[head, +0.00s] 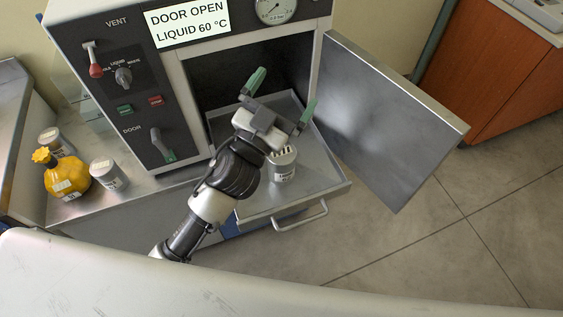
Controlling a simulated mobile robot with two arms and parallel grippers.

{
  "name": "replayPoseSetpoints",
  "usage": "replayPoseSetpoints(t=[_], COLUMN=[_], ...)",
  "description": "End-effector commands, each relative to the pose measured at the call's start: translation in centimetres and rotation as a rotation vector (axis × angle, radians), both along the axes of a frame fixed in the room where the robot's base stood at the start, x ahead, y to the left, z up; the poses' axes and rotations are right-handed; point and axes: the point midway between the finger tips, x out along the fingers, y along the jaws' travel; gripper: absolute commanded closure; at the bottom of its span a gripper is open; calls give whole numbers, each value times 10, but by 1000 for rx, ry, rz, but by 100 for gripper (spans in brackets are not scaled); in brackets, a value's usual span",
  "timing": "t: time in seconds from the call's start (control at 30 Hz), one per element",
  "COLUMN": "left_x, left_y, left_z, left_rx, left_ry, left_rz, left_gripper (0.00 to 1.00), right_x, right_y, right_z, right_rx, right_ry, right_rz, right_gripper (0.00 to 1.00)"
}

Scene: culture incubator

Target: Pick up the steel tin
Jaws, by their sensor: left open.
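A grey steel tin (284,170) with a pale label stands upright on the pulled-out tray (318,186) of the incubator. My left wrist partly covers its upper left side. My left gripper (281,99) is open and empty, its two green-tipped fingers spread wide. It is beyond the tin, over the back part of the tray at the mouth of the chamber, and its fingers are not around the tin. Two similar grey tins stand on the bench at left, one in front (108,174) and one behind (56,142). My right gripper is out of view.
The incubator door (395,115) stands wide open to the right. A yellow flask (67,175) stands beside the bench tins. The control panel (128,90) is left of the opening. The tray has a front handle (300,218). Open floor lies at right.

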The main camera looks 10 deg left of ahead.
Motion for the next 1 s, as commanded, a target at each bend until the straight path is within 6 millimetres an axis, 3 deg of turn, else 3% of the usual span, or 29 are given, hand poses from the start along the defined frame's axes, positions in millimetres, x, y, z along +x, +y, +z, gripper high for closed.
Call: replayPoseSetpoints(t=[0.03,0.1,0.2,0.33,0.47,0.57,0.7,0.9,1.0], left_x=[-3,-14,-32,-55,-64,-58,-33,4,13], left_y=[-23,-54,-95,-133,-147,-137,-97,-32,-13], left_z=[16,28,30,8,-34,-70,-108,-119,-117], left_rx=[42,113,255,506,830,1113,1521,1914,2000], left_ry=[-101,-216,-337,-404,-358,-240,38,453,577], left_rz=[-106,-263,-496,-793,-1044,-1182,-1248,-1134,-1072], left_gripper=[0,0,0,0,0,0,0,0,0], right_x=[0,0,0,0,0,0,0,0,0], right_y=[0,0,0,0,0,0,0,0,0], right_z=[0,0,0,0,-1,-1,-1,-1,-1], right_rx=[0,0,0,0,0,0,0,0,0], right_ry=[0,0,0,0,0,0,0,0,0], right_rz=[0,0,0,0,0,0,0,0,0], right_gripper=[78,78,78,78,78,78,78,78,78])
